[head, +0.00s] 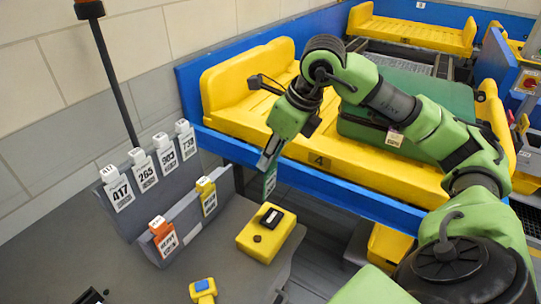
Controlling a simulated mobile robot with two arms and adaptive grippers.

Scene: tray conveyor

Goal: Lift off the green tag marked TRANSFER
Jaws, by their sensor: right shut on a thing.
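My right gripper (266,163) is shut on a green tag (270,181), which hangs below its fingertips. The tag's lettering is too small to read. It is to the right of the grey tag rack (183,215) and apart from it in the picture. The lower row of the rack bears an orange tag (164,238) and a yellow tag (208,197), with a bare stretch between them. My left gripper is not in view.
White numbered tags (146,170) line the rack's upper row. A yellow box (266,234) with a black top stands on the grey table. Behind is the blue-edged conveyor with a yellow tray (335,163) marked 4 and a green suitcase (420,95). A dark pole (115,75) rises behind the rack.

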